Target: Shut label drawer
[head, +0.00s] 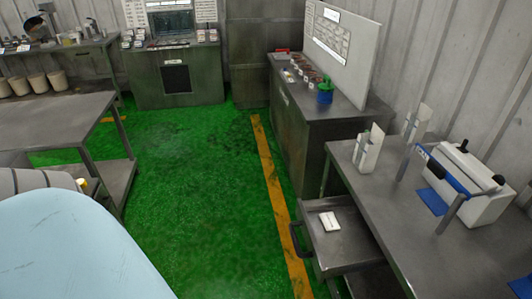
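The label drawer (345,246) is pulled out from under the grey metal table on the right and stands open to the left. Its dark handle (296,240) is on its left front side. A small white stack of labels (330,221) lies on the drawer's upper surface. Neither of my grippers shows in the head view, and nothing is seen touching the drawer.
The right table (416,249) carries a white sealing machine (470,186) with a blue bar and white holders. A dark cabinet (301,128) with a green-topped jar stands behind. Another table (55,124) is at left. The green floor between is clear, with a yellow line.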

